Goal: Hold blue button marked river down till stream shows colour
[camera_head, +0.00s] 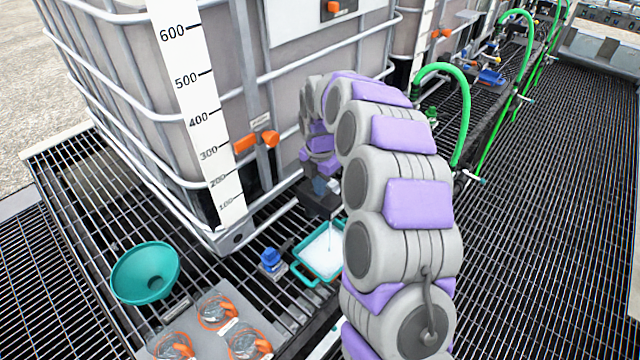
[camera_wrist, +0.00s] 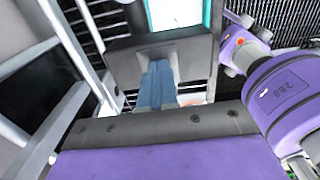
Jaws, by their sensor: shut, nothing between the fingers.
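A dark grey box (camera_head: 320,205) sits low against the front of the caged tank, and also fills the upper middle of the wrist view (camera_wrist: 200,60). My gripper (camera_head: 321,187) reaches down to it. In the wrist view its blue-grey fingers (camera_wrist: 158,80) are together, with their tips at the box's face. The river button and any marking are not visible; the fingers may cover them. A thin, pale stream (camera_head: 331,236) runs down below the box into a teal-rimmed tray (camera_head: 304,276) with a white inside. I see no clear colour in the stream.
A blue-capped item (camera_head: 271,261) stands left of the tray. A teal funnel (camera_head: 135,268) and a grey holder with orange-clipped jars (camera_head: 193,320) lie further left. Green hoses (camera_head: 465,120) run along the grating at right.

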